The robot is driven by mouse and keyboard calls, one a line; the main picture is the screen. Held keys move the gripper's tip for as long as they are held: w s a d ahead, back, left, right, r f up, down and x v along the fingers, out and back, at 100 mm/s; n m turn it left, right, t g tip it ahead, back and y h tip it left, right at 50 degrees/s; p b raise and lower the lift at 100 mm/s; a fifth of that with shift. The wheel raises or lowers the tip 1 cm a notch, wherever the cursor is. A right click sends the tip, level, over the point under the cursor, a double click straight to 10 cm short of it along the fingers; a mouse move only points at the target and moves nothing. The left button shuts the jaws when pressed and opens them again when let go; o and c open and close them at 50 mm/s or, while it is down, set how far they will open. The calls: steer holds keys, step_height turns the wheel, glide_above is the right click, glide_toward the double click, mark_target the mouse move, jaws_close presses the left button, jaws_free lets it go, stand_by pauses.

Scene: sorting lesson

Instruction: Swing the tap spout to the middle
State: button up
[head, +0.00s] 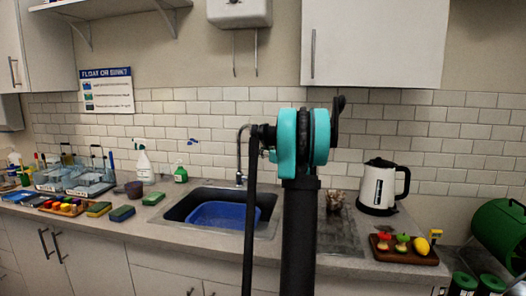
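The tap (239,160) is a dark, slim, curved pipe standing at the back of the sink. Its spout arches up and to the right, and its end is hidden behind or beside my arm. The sink (178,207) is dark and set in the counter, with a blue basin (212,213) inside. My arm, with a turquoise joint, stands in front of the sink's right part. Dark parts of my arm show close to the spout in the picture; I cannot tell whether they touch it. I cannot make out my gripper's fingertips.
A white kettle (377,188) and a wooden board (402,253) with fruit stand at the right. A spray bottle (144,163), a green bottle (181,173), sponges (122,213) and grey trays (88,185) are at the left. A wall cabinet (375,45) hangs above.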

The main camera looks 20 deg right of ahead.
steer(key=shift+w+a, duration=0.1)
steer(key=shift+w, duration=0.4)
jaws_close()
